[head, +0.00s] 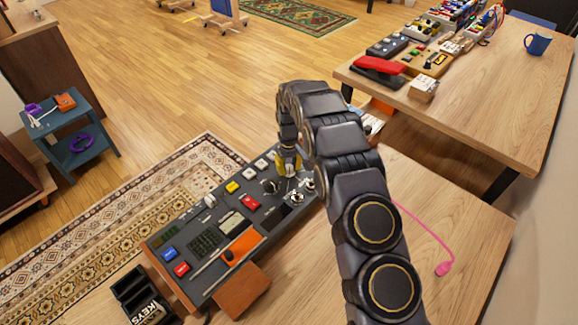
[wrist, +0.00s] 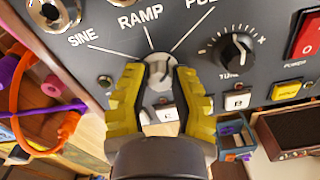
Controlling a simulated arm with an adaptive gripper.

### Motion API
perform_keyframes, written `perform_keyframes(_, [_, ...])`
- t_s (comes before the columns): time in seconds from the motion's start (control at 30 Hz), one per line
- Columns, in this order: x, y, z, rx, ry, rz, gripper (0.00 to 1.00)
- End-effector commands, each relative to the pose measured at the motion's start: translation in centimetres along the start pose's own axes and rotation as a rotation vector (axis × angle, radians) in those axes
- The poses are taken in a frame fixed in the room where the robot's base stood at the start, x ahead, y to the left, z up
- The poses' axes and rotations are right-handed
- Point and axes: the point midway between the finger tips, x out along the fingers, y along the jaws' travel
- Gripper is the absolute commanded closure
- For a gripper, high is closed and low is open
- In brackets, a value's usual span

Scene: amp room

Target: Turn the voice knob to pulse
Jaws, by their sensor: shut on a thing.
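The voice knob (wrist: 159,72) is a small grey knob on a dark panel, with the labels SINE, RAMP and a partly cut-off PUL... fanned around it. My gripper (wrist: 159,78) has its yellow-padded fingers on either side of the knob and is shut on it. Where the knob's pointer stands is hard to tell. In the head view my gripper (head: 289,165) reaches down to the far right part of the synth panel (head: 185,222), and the knob is hidden there.
Beside the knob are a black TUNE knob (wrist: 236,52), a red power switch (wrist: 307,35) and a yellow button (wrist: 287,90). A pink cable (head: 425,228) lies on the desk at right. Another table (head: 490,110) with pedals and a blue mug (head: 537,44) stands behind.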

Motion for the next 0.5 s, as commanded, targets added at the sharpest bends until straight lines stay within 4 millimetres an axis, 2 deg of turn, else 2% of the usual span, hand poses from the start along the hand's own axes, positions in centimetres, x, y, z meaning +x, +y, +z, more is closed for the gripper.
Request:
perform_keyframes(0.17, [0.19, 0.06, 0.09, 0.000, -0.002, 0.000, 1.00])
perform_keyframes(0.2, [0.18, 0.06, 0.09, 0.000, -0.002, 0.000, 0.59])
perform_keyframes(0.23, [0.16, 0.06, 0.08, 0.000, -0.002, 0.000, 0.46])
perform_keyframes(0.5, [0.07, 0.03, 0.05, -0.001, -0.001, 0.000, 0.45])
